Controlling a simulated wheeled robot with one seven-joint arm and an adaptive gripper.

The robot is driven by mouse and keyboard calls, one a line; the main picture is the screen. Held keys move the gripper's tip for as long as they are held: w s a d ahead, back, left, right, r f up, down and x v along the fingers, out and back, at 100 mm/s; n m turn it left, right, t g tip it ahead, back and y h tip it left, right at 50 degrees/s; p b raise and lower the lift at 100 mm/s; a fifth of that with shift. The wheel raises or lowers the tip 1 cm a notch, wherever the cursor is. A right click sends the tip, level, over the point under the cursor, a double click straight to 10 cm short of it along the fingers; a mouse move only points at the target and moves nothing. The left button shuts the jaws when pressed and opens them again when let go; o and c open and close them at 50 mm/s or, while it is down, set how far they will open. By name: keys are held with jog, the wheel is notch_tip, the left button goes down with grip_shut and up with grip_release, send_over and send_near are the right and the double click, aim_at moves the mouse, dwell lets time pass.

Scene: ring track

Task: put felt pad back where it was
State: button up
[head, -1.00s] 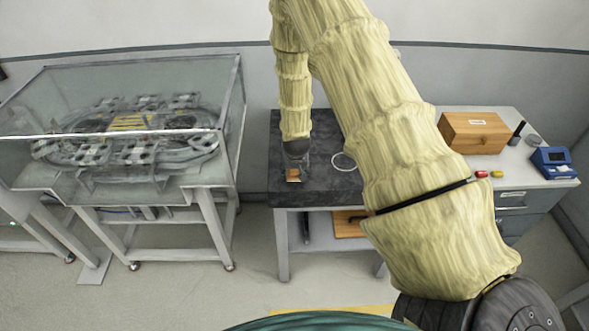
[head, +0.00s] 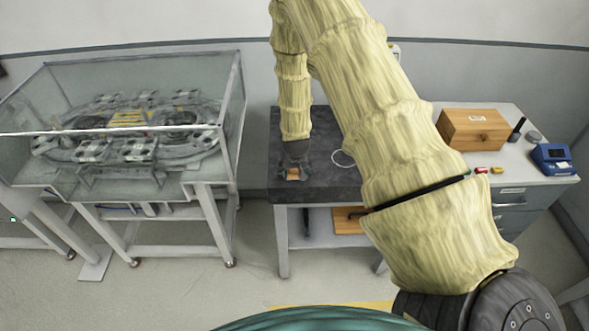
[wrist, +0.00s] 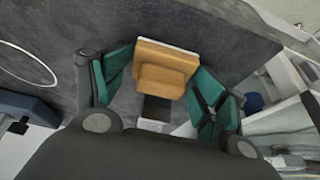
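The felt pad (wrist: 165,66) looks like a stepped tan wooden block with a thin pale layer along its far edge. In the head view it is a small orange-tan patch (head: 293,174) on the left part of the dark stone table (head: 335,186). My gripper (wrist: 162,84) points down over it, and its teal fingers stand spread on either side of the pad. A gap shows at the left finger; the right finger is close to the pad. Whether the pad's underside rests fully on the stone is hidden.
A white ring (head: 343,158) lies right of my gripper. A glass-covered ring track (head: 130,130) stands left. On the right cabinet are a wooden box (head: 474,130) and a blue device (head: 553,158). The stone's front edge is near the pad.

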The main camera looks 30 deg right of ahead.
jog(key=shift+f, duration=0.2)
jog(key=shift+s+r, duration=0.1)
jog(key=shift+r, duration=0.05)
jog(key=shift+r+p, duration=0.5)
jog(key=shift+r, duration=0.05)
jog(key=shift+r+b, duration=0.1)
jog(key=shift+b, duration=0.25)
jog(key=b+v, duration=0.4)
jog(key=v, duration=0.7)
jog(key=s+a+f+n+g, duration=0.15)
jog(key=s+a+f, duration=0.35)
jog(key=s+f, duration=0.5)
jog(key=s+a+f+n, duration=0.1)
jog(key=s+a+f, duration=0.3)
jog(key=s, duration=0.4)
jog(key=s+a+f+n+g+y, duration=0.1)
jog(key=s+a+f+n, duration=0.1)
jog(key=s+a+f, duration=0.3)
jog(key=s+a+f+n+g+y, duration=0.1)
jog(key=s+a+f, duration=0.3)
jog(key=s, duration=0.9)
jog(key=shift+a+f, duration=0.3)
jog(key=shift+f, duration=0.25)
jog(key=shift+g, duration=0.25)
